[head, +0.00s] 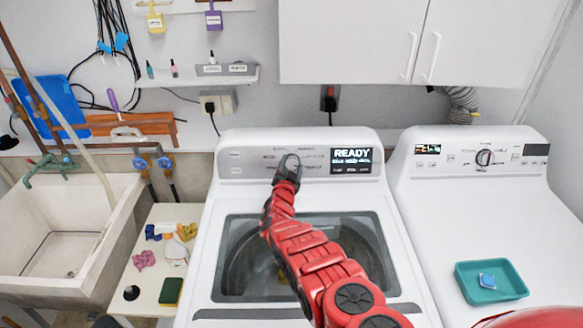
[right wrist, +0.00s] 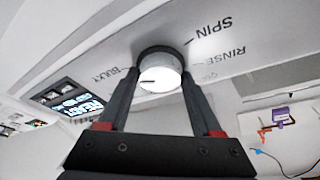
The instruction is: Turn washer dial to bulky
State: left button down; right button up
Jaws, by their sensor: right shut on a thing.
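The white washer (head: 222,200) stands in the middle of the head view, its display (head: 351,160) reading READY. My right gripper (head: 288,166) reaches its control panel and hides the dial there. In the right wrist view, my right gripper (right wrist: 161,76) has one finger on each side of the round white dial (right wrist: 160,82) and is shut on it. A short dark mark on the dial's face lies toward its left, the side of the BULKY label (right wrist: 109,76). The SPIN label (right wrist: 212,30) and RINSE label (right wrist: 224,57) are at the right. My left gripper is not seen.
A second white machine (head: 425,210) with a teal tray (head: 490,282) on it stands at the right. A sink (head: 60,240) and a small table (head: 152,290) with cleaning things are at the left. Cabinets (head: 370,40) hang above.

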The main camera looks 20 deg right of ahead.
dwell(0.5)
jog(key=o, duration=1.4)
jog(key=shift+c, duration=0.2)
